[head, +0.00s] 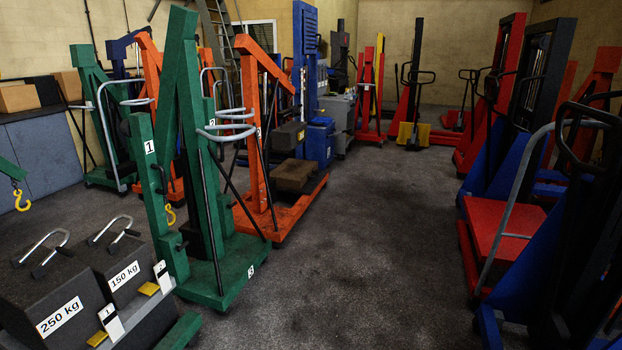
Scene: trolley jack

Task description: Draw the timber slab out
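No timber slab can be made out with certainty. A dark brown, flat-topped block (295,174) sits on the low base of the orange crane (262,140), left of the aisle; it may be wooden, but the dim light does not let me tell. No trolley jack can be clearly identified. My gripper is not in view.
A green crane (185,130) and weight blocks marked 250 kg (58,305) and 150 kg (120,268) crowd the left foreground. A red platform trolley (505,228) and blue lifting gear (535,270) line the right. The dark floor aisle (365,230) between is clear.

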